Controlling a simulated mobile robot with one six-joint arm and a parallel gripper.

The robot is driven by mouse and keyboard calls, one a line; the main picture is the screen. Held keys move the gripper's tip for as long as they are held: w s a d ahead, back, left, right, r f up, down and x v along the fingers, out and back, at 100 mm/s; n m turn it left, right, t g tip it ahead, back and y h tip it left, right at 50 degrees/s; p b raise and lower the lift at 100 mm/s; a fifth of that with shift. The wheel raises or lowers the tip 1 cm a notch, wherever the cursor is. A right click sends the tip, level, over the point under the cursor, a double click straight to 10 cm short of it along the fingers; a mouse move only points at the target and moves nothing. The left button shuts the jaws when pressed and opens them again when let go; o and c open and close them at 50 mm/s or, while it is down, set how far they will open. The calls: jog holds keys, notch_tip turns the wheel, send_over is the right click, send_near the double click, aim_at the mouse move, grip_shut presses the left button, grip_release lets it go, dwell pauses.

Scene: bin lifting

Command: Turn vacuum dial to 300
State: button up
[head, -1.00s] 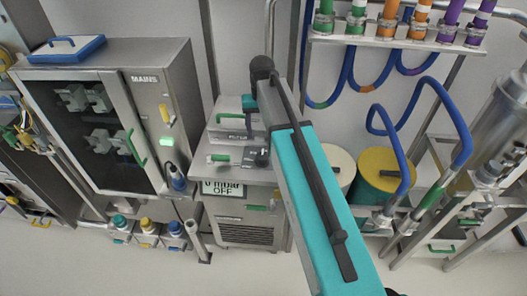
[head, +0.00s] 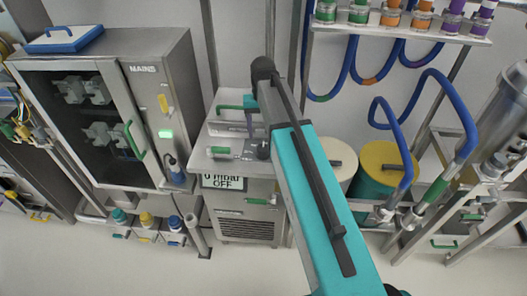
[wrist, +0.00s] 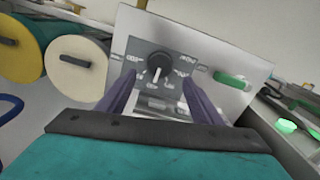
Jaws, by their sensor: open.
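The vacuum dial (wrist: 159,64) is a round black knob with a pale pointer mark on a grey panel (wrist: 228,97) with printed scale markings, in the wrist view. My gripper (wrist: 160,82) is open, with one dark finger on each side of the dial in the picture. The dial lies between the fingers in the picture; I cannot tell whether they touch it. A display (head: 223,182) on the front of the grey unit (head: 245,205) reads "0 mbar OFF".
A green handle (wrist: 229,80) is on the panel right of the dial. A cream drum (head: 340,160) and a yellow-topped drum (head: 385,165) stand right of the unit. A steel cabinet (head: 165,85) marked MAINS stands left. Blue hoses (head: 455,105) hang at right.

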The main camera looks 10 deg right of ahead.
aim_at(263, 148)
jog(key=shift+f+b, duration=2.85)
jog(key=shift+f, duration=2)
jog(key=shift+c, duration=0.5)
jog(key=c, duration=1)
jog(key=shift+o, duration=0.2)
jog(key=shift+n, duration=0.4)
jog(key=n, duration=0.3)
jog(key=shift+n, duration=2)
